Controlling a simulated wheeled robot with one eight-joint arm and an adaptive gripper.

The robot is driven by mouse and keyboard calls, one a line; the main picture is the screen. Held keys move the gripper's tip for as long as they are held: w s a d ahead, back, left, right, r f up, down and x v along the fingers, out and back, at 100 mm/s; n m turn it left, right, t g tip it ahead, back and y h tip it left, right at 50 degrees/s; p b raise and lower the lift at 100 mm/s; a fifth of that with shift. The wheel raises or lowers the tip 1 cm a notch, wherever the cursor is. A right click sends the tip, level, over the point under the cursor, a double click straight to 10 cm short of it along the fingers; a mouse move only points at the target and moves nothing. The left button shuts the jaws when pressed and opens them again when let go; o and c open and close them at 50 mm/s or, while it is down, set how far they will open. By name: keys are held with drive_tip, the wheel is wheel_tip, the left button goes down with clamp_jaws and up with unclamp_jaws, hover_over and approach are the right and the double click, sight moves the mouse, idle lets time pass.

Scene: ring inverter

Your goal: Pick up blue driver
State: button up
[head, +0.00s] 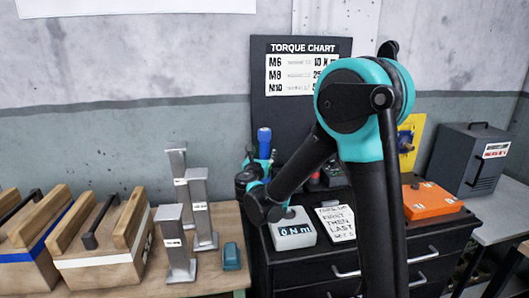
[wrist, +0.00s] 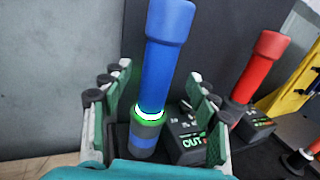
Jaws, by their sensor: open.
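The blue driver (wrist: 163,60) stands upright in the wrist view, with a blue handle and a lit green-white ring above a dark, blue-banded lower part. My gripper (wrist: 160,110) is open, with one finger on each side of the driver. A gap shows on the left side; whether the right finger touches it I cannot tell. In the head view the driver's blue handle (head: 264,140) shows above my gripper (head: 262,168), which hides its lower part along with my arm.
A torque chart board (head: 280,95) stands behind. A white meter (head: 293,232) and note card (head: 338,223) sit on the black cabinet. Metal stands (head: 199,205) are at the left.

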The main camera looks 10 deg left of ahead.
sight(264, 151)
drive_tip(key=w, duration=0.5)
drive_tip(key=shift+d+f, duration=0.1)
clamp_jaws()
